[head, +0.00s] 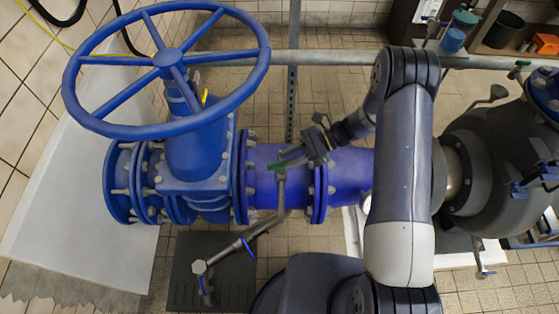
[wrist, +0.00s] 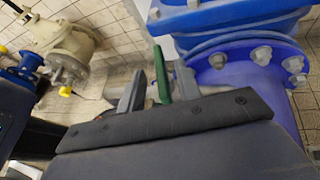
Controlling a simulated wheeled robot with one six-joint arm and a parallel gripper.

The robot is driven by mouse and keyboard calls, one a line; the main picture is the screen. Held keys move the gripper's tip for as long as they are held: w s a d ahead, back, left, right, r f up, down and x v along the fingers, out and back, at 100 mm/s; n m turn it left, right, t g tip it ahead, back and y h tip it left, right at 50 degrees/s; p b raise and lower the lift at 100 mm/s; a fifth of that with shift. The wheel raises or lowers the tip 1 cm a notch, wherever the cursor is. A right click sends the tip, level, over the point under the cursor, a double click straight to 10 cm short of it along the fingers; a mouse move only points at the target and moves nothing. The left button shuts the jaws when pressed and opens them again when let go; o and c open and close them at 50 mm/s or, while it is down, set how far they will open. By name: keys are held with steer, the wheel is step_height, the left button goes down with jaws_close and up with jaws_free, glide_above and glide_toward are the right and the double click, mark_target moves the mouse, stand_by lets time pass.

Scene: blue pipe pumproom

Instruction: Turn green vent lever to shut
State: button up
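The green vent lever (head: 288,163) sits on a small grey valve on a thin upright pipe (head: 281,192), in front of the blue main pipe in the head view. My gripper (head: 312,150) is right at the lever, coming from the upper right. In the wrist view the green lever (wrist: 162,76) stands upright between the two grey fingers of my gripper (wrist: 160,84). The fingers are apart, with a narrow gap showing beside the lever. I see no clear grip on it. The lower part of the lever is hidden behind the gripper body.
A large blue handwheel (head: 170,58) stands on the blue gate valve at the left. Flange bolts (wrist: 262,55) are close on the right in the wrist view. A thin side pipe (head: 225,254) with a blue lever runs below. A dark grey pump body (head: 490,165) stands at the right.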

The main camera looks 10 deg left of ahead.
mark_target(283, 162)
steer(key=shift+x, duration=1.9)
steer(key=shift+c, duration=0.4)
jaws_close()
